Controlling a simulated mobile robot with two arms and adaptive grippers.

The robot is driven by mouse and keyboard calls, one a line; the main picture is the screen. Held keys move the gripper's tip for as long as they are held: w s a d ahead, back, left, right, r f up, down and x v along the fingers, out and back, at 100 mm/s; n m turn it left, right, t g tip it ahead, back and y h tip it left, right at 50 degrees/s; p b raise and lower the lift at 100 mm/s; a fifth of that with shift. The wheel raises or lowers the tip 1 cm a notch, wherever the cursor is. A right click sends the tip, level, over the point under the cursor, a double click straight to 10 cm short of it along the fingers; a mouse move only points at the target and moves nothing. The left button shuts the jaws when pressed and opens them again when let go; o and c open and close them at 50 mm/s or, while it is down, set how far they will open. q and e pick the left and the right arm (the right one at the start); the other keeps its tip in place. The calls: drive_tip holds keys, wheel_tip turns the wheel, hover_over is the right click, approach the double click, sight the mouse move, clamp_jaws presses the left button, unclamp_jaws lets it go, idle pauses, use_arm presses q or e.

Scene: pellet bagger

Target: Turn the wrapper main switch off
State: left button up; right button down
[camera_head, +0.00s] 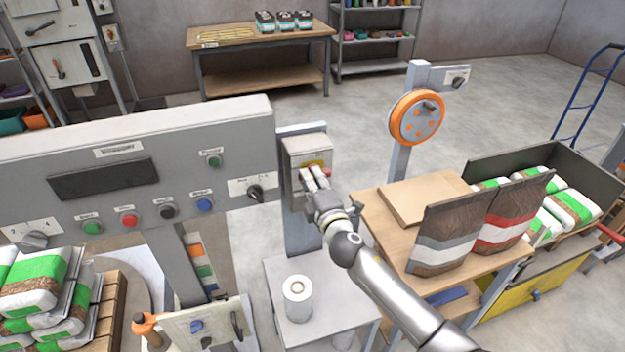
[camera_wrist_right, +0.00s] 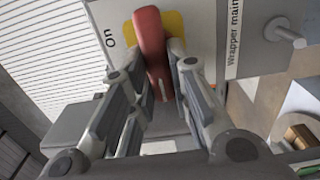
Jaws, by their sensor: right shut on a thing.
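The wrapper main switch is a grey box (camera_head: 304,148) on a post, right of the wrapper panel in the head view. My right gripper (camera_head: 315,180) is at its front. The label (camera_wrist_right: 233,35) reads "Wrapper main" on one side, with "on" on the other side of the handle. The fingers of my right gripper (camera_wrist_right: 160,75) are shut on the red handle, one on each side. My left gripper is not in view.
The wrapper panel (camera_head: 75,172) with its buttons and knobs stands left of the switch. A table (camera_head: 362,205) with grey and red-banded bags (camera_head: 505,215) lies to the right, beside my right arm. A white roll (camera_head: 297,297) stands on a low stand below.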

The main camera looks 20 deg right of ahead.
drive_tip(key=shift+r, duration=0.15)
drive_tip(key=c, duration=1.4)
unclamp_jaws()
drive_tip(key=shift+o, duration=0.2)
drive_tip(key=shift+w+f, duration=0.1)
drive_tip(key=shift+f, duration=0.1)
drive_tip(key=s, duration=1.2)
drive_tip(key=shift+d, duration=0.2)
